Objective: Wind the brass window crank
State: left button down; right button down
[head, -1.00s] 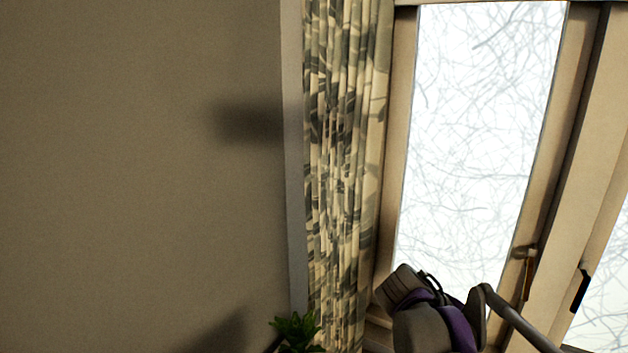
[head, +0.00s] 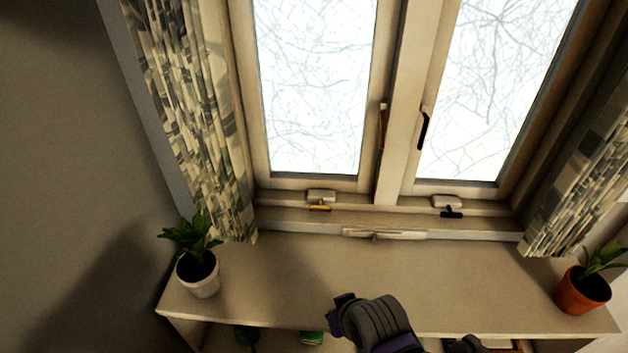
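The brass window crank (head: 320,207) is a small gold-coloured handle under a pale housing (head: 321,195) at the foot of the left window frame. It lies roughly flat along the sill, and nothing covers it. Part of my arm, grey with purple, shows at the bottom middle, below and to the right of the crank and apart from it in the picture. I see no gripper fingers in the head view.
A black crank (head: 451,212) sits under the right window. Brass (head: 382,127) and black (head: 423,130) handles are on the frames. A ledge (head: 290,280) runs below the sill, mostly clear, with a white-potted plant (head: 198,273) left and a terracotta-potted plant (head: 583,290) right. Curtains hang both sides.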

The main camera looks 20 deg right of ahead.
aim_at(320, 207)
jog(key=i+z, duration=0.15)
jog(key=z, duration=0.7)
jog(key=l+u, duration=0.35)
jog(key=l, duration=0.3)
